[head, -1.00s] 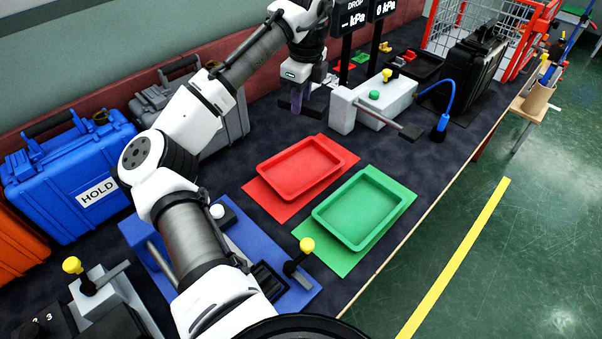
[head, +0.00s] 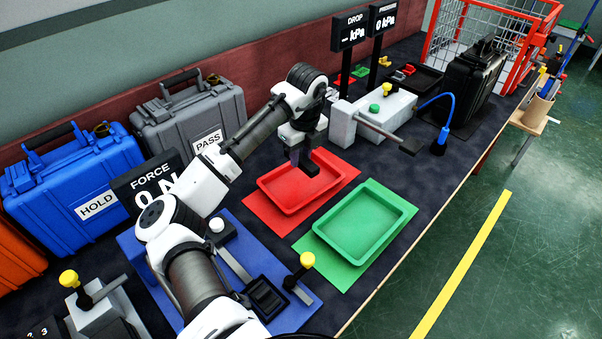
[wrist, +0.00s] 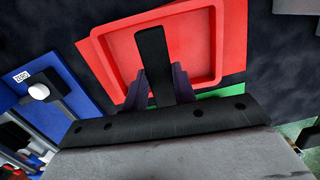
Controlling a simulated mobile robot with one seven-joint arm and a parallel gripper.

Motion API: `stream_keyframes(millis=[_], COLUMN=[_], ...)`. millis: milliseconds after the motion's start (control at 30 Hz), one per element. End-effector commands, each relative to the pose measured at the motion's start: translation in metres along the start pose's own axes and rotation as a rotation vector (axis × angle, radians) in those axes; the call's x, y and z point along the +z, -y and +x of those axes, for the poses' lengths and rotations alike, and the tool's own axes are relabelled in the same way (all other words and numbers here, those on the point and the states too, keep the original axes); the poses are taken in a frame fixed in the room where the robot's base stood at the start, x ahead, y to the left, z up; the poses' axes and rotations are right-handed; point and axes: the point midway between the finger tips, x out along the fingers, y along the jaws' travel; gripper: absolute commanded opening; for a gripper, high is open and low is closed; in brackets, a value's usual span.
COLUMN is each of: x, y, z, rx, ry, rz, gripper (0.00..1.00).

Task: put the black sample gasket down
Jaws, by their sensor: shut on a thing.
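The black sample gasket (wrist: 152,55) shows in the wrist view as a dark flat bar between the purple-grey fingers of my gripper (wrist: 158,88). My gripper is shut on it. In the head view, my gripper (head: 299,148) is over the back part of the red tray (head: 278,199), with the dark gasket (head: 311,168) at its tip. The red tray is otherwise empty. The gap between the gasket and the tray floor is hard to judge.
An empty green tray (head: 353,252) stands in front of the red one. A blue fixture (head: 240,243) with a force display (head: 149,188) is at left. A white tester (head: 382,110) stands behind. Blue HOLD (head: 72,180) and grey PASS (head: 190,118) cases line the wall.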

Motion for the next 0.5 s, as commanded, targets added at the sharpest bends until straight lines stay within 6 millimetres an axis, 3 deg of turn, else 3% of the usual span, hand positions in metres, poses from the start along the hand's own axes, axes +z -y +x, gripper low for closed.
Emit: stream_keyframes(millis=[100,367,500], x=[-0.002,-0.004,-0.006], y=[-0.001,-0.001,-0.001], z=[0.019,0.039,0.06], rx=[0.0,0.001,0.001], ry=[-0.001,0.0,-0.002], rz=[-0.001,-0.001,-0.002], gripper=[0.03,0.03,0.03])
